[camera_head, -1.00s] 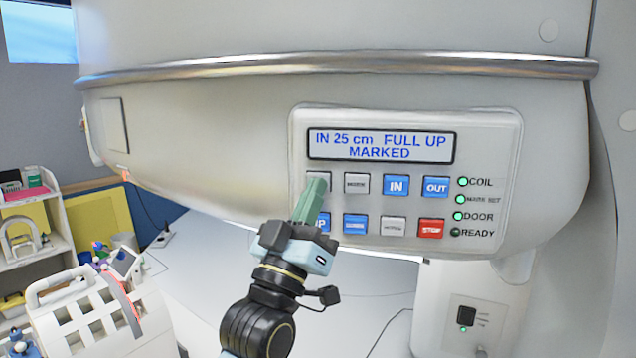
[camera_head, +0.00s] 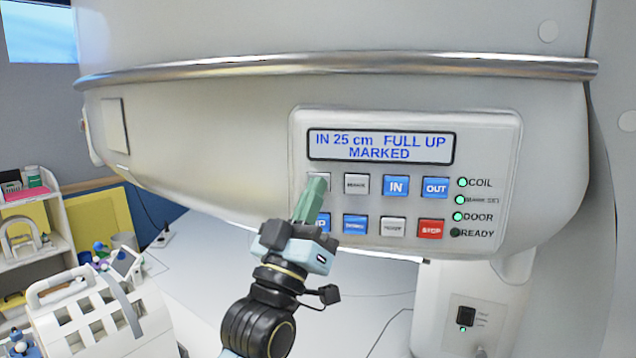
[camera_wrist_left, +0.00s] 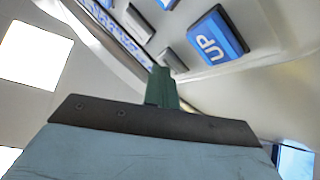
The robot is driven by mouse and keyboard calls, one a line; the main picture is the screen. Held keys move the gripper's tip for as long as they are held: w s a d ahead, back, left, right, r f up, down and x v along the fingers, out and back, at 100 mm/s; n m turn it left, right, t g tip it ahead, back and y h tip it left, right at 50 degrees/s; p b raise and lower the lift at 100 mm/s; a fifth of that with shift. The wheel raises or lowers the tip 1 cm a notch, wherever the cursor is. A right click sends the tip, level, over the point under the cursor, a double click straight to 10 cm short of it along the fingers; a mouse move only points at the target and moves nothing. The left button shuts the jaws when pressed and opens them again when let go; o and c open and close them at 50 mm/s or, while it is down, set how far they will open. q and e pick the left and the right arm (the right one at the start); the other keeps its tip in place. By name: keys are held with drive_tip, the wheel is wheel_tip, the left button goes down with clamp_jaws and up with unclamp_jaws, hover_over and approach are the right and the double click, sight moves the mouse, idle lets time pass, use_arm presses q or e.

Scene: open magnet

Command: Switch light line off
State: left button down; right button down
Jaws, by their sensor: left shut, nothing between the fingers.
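The control panel (camera_head: 480,140) is on the white magnet housing. Its display (camera_head: 380,148) reads "IN 25 cm FULL UP MARKED". A grey button (camera_head: 319,175) at the upper left of the panel is largely covered by my left gripper, so its label is hidden. My left gripper (camera_head: 315,182) has its green fingers shut and empty, with the tips at this button; I cannot tell whether they touch it. In the left wrist view the fingertips (camera_wrist_left: 161,76) are near a grey button (camera_wrist_left: 172,61). No red light line shows now. My right gripper is not in view.
The blue UP button (camera_wrist_left: 215,36) is close beside the fingers. A blue IN button (camera_head: 396,186), a blue OUT button (camera_head: 435,187) and a red STOP button (camera_head: 430,229) are further right. A metal rail (camera_head: 340,65) runs above the panel. A white slotted crate (camera_head: 100,315) stands lower left.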

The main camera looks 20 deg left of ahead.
use_arm(q)
drive_tip(key=shift+s, duration=0.7)
drive_tip(key=shift+f, duration=0.1)
drive_tip(key=s, duration=0.1)
drive_tip(key=s+p, duration=0.1)
drive_tip(key=s, duration=0.3)
drive_tip(key=shift+d, duration=0.35)
idle(0.6)
